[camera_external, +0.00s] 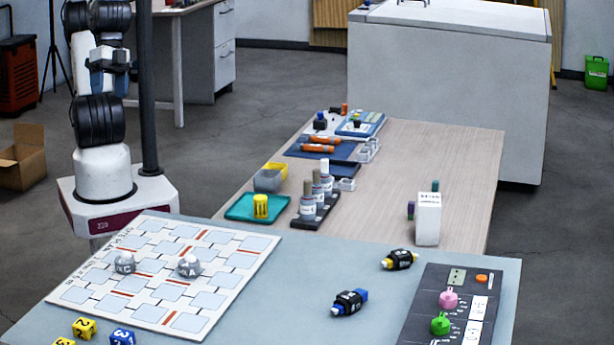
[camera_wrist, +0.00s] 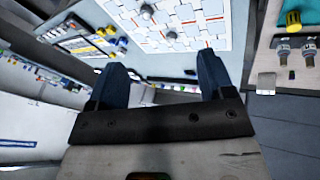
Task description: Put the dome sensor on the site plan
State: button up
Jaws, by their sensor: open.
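The site plan (camera_external: 222,288) is a white board with pale blue squares and red bars, lying on the blue-grey table at the left. Two whitish dome-shaped pieces with dark letters stand apart on it, one at the left (camera_external: 124,263) and one nearer the middle (camera_external: 188,266). Which piece is the dome sensor I cannot tell for sure. The plan (camera_wrist: 222,40) also shows at the top of the wrist view, with the domes small on it. My gripper (camera_wrist: 161,78) is open and empty, its two dark fingers wide apart, well away from the plan and the pieces.
A dark panel (camera_external: 412,325) at the right holds a pink (camera_external: 448,300) and a green (camera_external: 440,324) knobbed piece. Two dark cylinders, one yellow-ended (camera_external: 400,260) and one blue-ended (camera_external: 349,302), lie left of it. Numbered cubes (camera_external: 84,328) are at the front left.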

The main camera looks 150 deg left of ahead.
jog(key=s+a+m+g, duration=0.1)
jog(key=s+a+m, duration=0.1)
jog(key=s, duration=0.3)
jog(key=s+a+r+m+g+y, duration=0.1)
jog(key=s+m, duration=0.3)
jog(key=s, duration=0.1)
jog(key=shift+a+r+y, duration=0.25)
jog(key=shift+a+y, duration=0.05)
jog(key=shift+a, duration=0.05)
